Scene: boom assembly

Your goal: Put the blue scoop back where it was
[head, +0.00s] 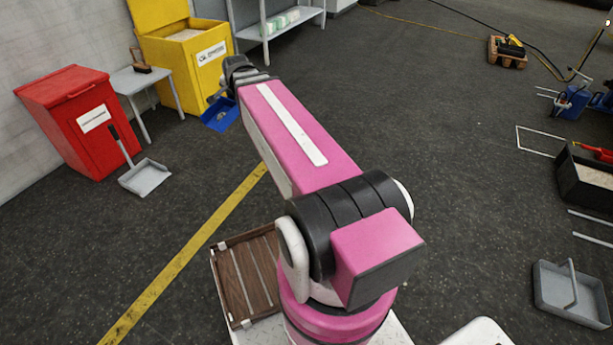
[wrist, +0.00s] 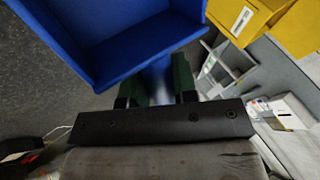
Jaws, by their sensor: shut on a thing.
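The blue scoop (head: 220,114) hangs at the end of my outstretched arm in the head view, in front of the yellow bin. In the wrist view the scoop's blue pan (wrist: 120,45) fills the upper left. My gripper (wrist: 158,90) is shut on the scoop's blue handle, with a dark green finger on each side of it. In the head view my gripper (head: 232,82) is partly hidden by my own arm. The yellow bin (head: 190,62) has its lid up and holds pale granular material.
A red lidded bin (head: 80,125) and a small grey table (head: 140,80) with a brush stand at the left wall. A grey dustpan (head: 145,177) lies on the floor before them. A shelf (head: 280,25) stands behind. The dark floor right of my arm is mostly clear.

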